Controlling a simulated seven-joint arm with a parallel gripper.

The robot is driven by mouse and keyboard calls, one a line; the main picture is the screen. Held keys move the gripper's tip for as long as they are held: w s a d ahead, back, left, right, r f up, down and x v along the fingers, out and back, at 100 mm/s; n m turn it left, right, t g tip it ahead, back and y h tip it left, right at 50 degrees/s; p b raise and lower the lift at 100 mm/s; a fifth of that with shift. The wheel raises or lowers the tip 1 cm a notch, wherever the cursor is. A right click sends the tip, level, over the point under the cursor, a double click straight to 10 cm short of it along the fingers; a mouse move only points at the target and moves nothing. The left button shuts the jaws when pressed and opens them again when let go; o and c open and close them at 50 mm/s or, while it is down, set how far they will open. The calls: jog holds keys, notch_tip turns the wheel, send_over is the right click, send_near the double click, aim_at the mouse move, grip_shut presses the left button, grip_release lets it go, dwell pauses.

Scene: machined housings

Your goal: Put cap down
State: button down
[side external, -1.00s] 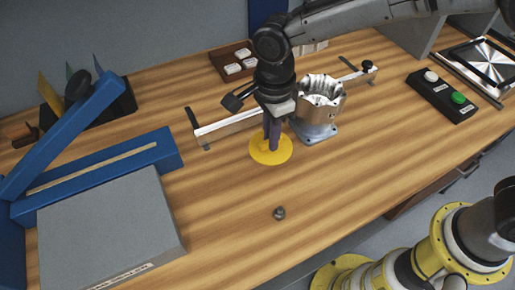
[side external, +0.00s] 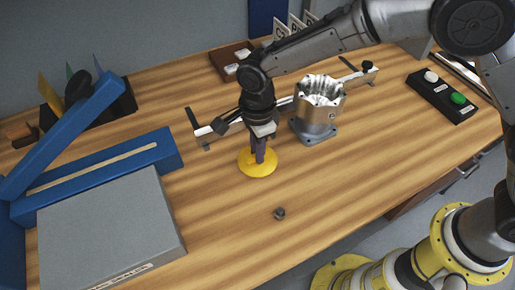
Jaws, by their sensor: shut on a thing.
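The cap (side external: 246,168) is a round yellow disc in the middle of the wooden table. My gripper (side external: 258,160) points down over it and is shut on it. The cap looks level and at or very near the table top; I cannot tell whether it touches the wood. The cap's middle is partly hidden by the fingers.
A silver machined housing (side external: 316,118) stands behind and to the right, beside a metal rail (side external: 212,136). A small dark nut-like part (side external: 279,213) lies in front. A grey block (side external: 105,230) and blue frame (side external: 110,165) are at left. A button box (side external: 440,97) is at right.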

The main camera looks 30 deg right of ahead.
jog(key=c, duration=0.9)
grip_release()
jog(key=shift+f, duration=0.1)
notch_tip(320, 180, up, 12)
jog(key=shift+r, duration=0.2)
jog(key=shift+d, duration=0.1)
